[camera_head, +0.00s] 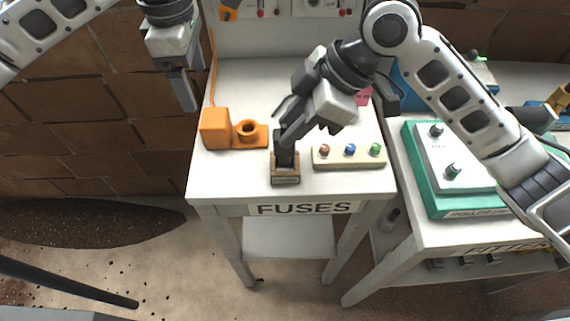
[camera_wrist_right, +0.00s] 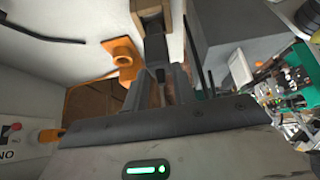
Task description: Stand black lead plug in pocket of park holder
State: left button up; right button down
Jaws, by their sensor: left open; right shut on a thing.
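The park holder (camera_head: 285,179) is a small wooden block with a dark label on its front, near the front edge of the white FUSES table. The black lead plug (camera_head: 284,150) stands roughly upright at the holder, its lower end at or in the pocket; I cannot tell how deep. My right gripper (camera_head: 287,133) is shut on the plug from above. In the right wrist view the gripper (camera_wrist_right: 162,75) holds the dark plug (camera_wrist_right: 156,47), with the wooden holder (camera_wrist_right: 147,8) at its far end. My left gripper (camera_head: 183,92) is open and empty, left of the table.
An orange block with a round socket (camera_head: 248,130) sits left of the holder. A pale strip with red, blue and green caps (camera_head: 349,158) is close on its right. A green-edged panel (camera_head: 445,175) stands on the right table. The table's back left is clear.

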pick_arm(q)
jog(key=shift+f+b, duration=0.5)
jog(key=shift+f, duration=0.05)
pick_arm(e)
jog(key=shift+f, duration=1.65)
jog(key=c, duration=1.1)
grip_release()
jog(key=shift+o, duration=0.2)
pick_arm(q)
jog(key=shift+r, duration=0.1)
pick_arm(e)
notch_tip(320, 180, up, 3)
jog(key=p, duration=0.3)
jog(key=shift+f, duration=0.2)
jog(key=shift+r, duration=1.15)
pick_arm(q)
jog(key=shift+r, duration=1.55)
pick_arm(e)
jog(key=shift+r, duration=1.05)
pick_arm(q)
jog(key=shift+s, duration=0.1)
pick_arm(e)
jog(key=shift+s, duration=0.1)
